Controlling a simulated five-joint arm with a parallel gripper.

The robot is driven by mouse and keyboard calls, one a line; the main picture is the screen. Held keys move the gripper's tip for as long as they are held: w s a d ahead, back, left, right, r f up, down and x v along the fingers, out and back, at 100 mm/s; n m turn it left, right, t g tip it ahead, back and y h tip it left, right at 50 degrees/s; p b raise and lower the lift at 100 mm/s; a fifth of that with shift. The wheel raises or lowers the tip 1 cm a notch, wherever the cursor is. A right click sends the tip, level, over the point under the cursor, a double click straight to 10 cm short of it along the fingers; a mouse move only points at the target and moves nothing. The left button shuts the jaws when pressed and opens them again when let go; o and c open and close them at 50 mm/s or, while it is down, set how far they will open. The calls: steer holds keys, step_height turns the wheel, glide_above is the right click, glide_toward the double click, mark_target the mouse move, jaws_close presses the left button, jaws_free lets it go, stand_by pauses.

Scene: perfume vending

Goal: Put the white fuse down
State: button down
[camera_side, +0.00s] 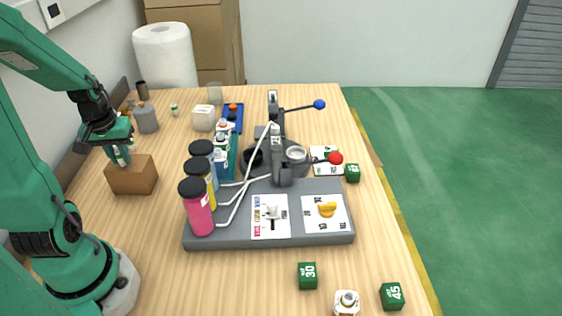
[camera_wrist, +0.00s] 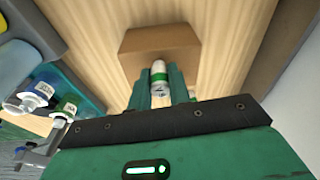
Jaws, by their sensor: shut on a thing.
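My gripper (camera_side: 118,153) is at the left of the table in the side view, pointing down, with its fingers shut on a small white cylinder with a green band, which I take as the white fuse (camera_wrist: 158,77). In the wrist view the fuse sits between the two green fingers. A brown block (camera_side: 131,178) is right below the gripper, and it also shows in the wrist view (camera_wrist: 196,50), behind the fuse. The fuse's lower end is close to the block's top; I cannot tell whether they touch.
A grey dispenser base (camera_side: 240,239) with pink, yellow and blue bottles stands right of the block. A grey bottle (camera_side: 146,118) and a small white-and-green item (camera_side: 174,109) stand behind the block. Green cubes (camera_side: 308,275) lie at the front right. Bare wood lies in front of the block.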

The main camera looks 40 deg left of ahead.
steer(key=shift+f, duration=0.3)
steer(key=shift+f, duration=0.15)
steer(key=c, duration=1.3)
jaws_free()
step_height(320, 180, up, 12)
steer(key=s+d, duration=0.1)
steer(key=shift+s+d, duration=0.2)
steer(key=shift+d, duration=0.05)
